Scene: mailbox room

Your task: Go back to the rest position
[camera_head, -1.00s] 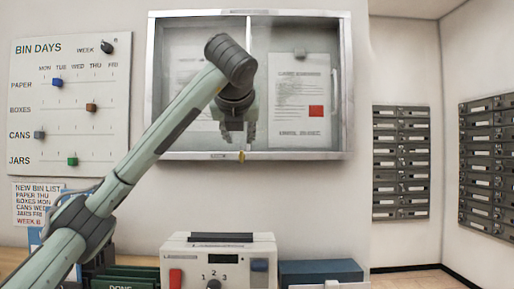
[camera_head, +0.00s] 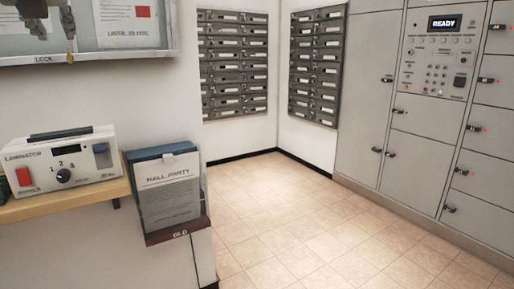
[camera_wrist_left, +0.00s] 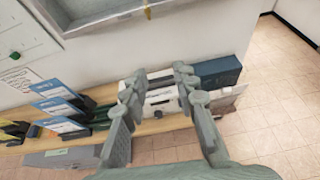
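My left gripper (camera_head: 54,24) is cut off at the top left of the head view, in front of the glass notice case (camera_head: 90,58). In the left wrist view my left gripper (camera_wrist_left: 160,80) has its two fingers apart with nothing between them. Below and beyond them are the white laminator (camera_wrist_left: 166,101) and the shelf (camera_wrist_left: 155,126). My right gripper is in neither view.
The laminator (camera_head: 62,162) stands on the wooden shelf (camera_head: 70,202). A holder with a "Hall party" notice (camera_head: 168,190) hangs at its right end. Grey mailboxes (camera_head: 236,65) and parcel lockers (camera_head: 420,150) line the walls. The tiled floor (camera_head: 290,225) is clear.

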